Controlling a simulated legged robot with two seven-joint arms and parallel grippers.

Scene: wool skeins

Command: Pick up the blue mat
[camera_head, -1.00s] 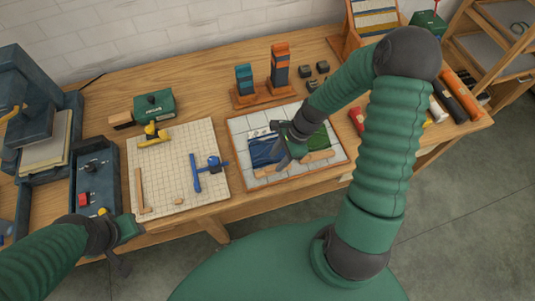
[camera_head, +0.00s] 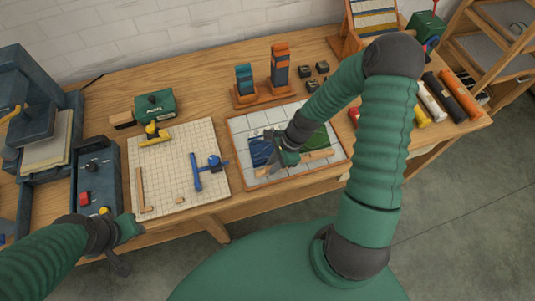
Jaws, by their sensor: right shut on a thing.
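The blue mat (camera_head: 259,152) lies in the left part of a white tiled tray (camera_head: 240,124) with a wooden rim, and my gripper hides its right part. My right gripper (camera_head: 273,165) reaches down over the mat from the right and is shut on it. The contact itself is hidden by the gripper. I cannot tell whether the mat is clear of the tray. A green mat (camera_head: 318,138) lies to the right in the tray. My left gripper (camera_head: 127,245) is at the table's front edge, far from the mat; its jaws are unclear.
A light wooden bar (camera_head: 316,158) lies at the tray's front. A gridded board (camera_head: 175,180) with tools lies left of it. A stand with stacked blocks (camera_head: 279,68) is behind. Several coloured rolls (camera_head: 448,97) lie at right.

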